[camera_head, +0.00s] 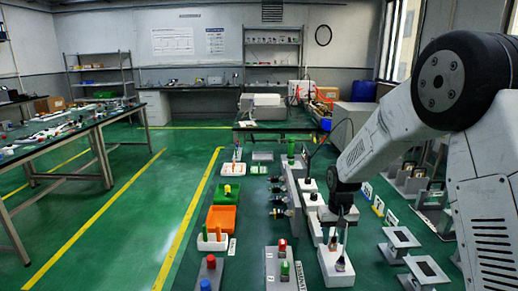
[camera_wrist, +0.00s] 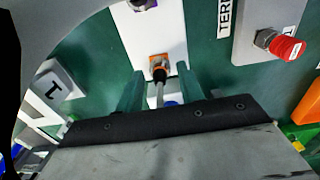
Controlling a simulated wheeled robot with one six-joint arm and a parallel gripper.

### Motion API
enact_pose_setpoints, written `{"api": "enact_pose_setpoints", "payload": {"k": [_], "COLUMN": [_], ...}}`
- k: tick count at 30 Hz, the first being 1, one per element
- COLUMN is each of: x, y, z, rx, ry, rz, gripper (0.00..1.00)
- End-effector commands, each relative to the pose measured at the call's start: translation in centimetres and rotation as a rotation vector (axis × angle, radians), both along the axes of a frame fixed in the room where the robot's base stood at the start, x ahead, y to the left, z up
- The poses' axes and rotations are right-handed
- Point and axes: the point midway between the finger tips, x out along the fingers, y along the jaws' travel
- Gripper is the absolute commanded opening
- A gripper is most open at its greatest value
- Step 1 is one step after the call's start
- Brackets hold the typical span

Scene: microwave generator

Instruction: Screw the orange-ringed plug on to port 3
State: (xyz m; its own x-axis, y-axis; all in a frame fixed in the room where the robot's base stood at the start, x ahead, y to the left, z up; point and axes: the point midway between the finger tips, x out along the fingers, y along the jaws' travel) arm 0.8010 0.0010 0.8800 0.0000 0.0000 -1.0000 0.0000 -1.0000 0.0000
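My gripper (camera_wrist: 160,72) points down over a white block (camera_wrist: 162,34). It also shows in the head view (camera_head: 338,222). Its two fingers are apart, with gaps on both sides of a dark plug or connector (camera_wrist: 159,75) with a grey stem. An orange square (camera_wrist: 155,60) lies right at that plug's end; I cannot tell whether it is the plug's ring or a port's flange, or whether they are joined. Another dark metal connector (camera_wrist: 143,4) is on the same block at the upper edge. Port 3's number is not readable.
A grey block (camera_wrist: 250,30) with a red-capped connector (camera_wrist: 287,47) stands beside the white block. An orange tray (camera_head: 222,218) and other white blocks (camera_head: 312,203) are farther off.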

Motion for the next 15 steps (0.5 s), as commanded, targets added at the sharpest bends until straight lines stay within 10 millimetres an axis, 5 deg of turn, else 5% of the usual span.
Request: {"api": "enact_pose_setpoints", "payload": {"k": [5,9,15], "x": [0.00,0.00,0.02], "y": [0.01,0.01,0.01], "z": [0.01,0.00,0.17], "rx": [0.000,0.000,0.000], "ry": [0.000,0.000,-0.001], "rz": [0.000,0.000,0.000], "gripper": [0.37,0.00,0.00]}}
